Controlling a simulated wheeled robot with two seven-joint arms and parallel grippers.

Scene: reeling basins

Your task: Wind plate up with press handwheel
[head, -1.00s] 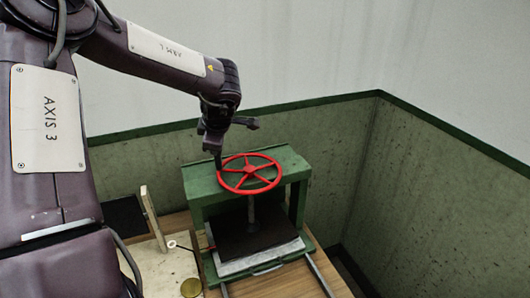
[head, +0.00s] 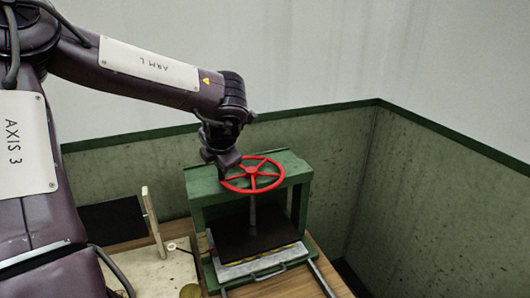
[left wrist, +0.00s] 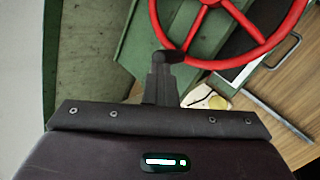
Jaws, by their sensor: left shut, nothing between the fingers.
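The red handwheel (head: 254,186) sits on top of the green press (head: 290,172); its rim and spokes also fill the top of the left wrist view (left wrist: 284,38). A screw runs down from it to the dark square plate (head: 232,238). The plate is above a pale tray (head: 283,264), with a yellowish strip showing between them. My left gripper (head: 224,172) is shut and empty at the left edge of the wheel rim. In the left wrist view its fingertips (left wrist: 169,57) are close beside the rim; I cannot tell if they touch. My right gripper is out of view.
A wooden table (head: 312,282) carries the press and metal rails. Green walls (head: 400,200) stand behind and right.

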